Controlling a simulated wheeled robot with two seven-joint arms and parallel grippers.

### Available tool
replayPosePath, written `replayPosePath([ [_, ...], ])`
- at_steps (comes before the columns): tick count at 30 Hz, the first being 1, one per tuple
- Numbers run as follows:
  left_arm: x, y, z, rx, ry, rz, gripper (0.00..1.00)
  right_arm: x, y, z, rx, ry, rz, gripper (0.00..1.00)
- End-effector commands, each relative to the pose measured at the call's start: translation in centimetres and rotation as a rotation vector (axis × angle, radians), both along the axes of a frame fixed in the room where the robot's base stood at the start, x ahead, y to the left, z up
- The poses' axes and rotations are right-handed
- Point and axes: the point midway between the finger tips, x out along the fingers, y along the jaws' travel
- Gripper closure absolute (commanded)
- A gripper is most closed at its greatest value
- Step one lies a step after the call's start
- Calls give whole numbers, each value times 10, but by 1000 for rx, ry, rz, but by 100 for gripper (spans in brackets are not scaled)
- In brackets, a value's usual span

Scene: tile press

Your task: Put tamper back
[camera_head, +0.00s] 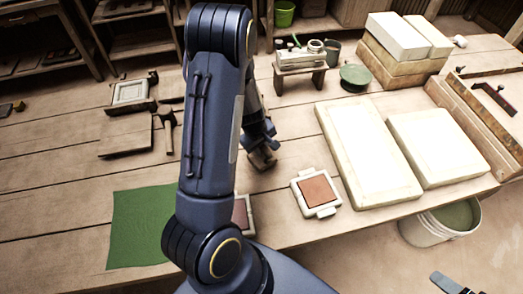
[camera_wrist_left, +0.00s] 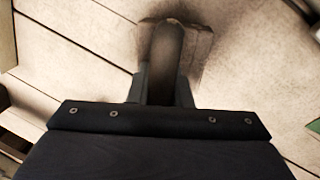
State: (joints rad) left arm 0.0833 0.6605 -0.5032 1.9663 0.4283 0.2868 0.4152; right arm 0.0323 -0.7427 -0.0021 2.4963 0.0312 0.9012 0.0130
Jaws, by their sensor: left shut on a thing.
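My left gripper (camera_head: 262,146) is shut on the tamper (camera_head: 263,161) over the wooden table, mostly behind my own arm in the head view. In the left wrist view, the tamper's dark rounded handle (camera_wrist_left: 165,62) lies between the two fingers of the left gripper (camera_wrist_left: 163,92), and its brownish block shows beyond. A dark shadow surrounds the block; whether it touches the table is unclear. A dark part at the bottom right edge of the head view seems to be my right gripper (camera_head: 452,285); its fingers cannot be made out.
A framed reddish tile (camera_head: 318,191) lies right of the gripper; another (camera_head: 240,214) is partly hidden behind my arm. A green mat (camera_head: 143,226) lies front left. A hammer (camera_head: 168,128) and boards lie back left. Large pale slabs (camera_head: 368,155) fill the right side.

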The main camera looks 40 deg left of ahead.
Motion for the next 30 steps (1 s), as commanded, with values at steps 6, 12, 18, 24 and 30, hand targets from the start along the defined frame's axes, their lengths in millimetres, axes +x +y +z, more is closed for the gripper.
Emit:
replayPosePath([
  [6, 1, 0, -12, 1, -3, -1, 100, 0, 0, -2, 0, 0, 0, 8],
  [12, 1, 0, -13, 2, -3, -1, 100, 0, 0, -3, 0, 0, 0, 8],
  [18, 0, 0, -14, 1, -1, -1, 66, 0, 0, -5, 0, 0, 0, 8],
  [24, -1, 0, -15, 1, 2, 0, 60, 0, 0, -5, 0, 0, 0, 8],
  [30, -2, 0, -8, 0, 3, 0, 60, 0, 0, -1, 0, 0, 0, 8],
])
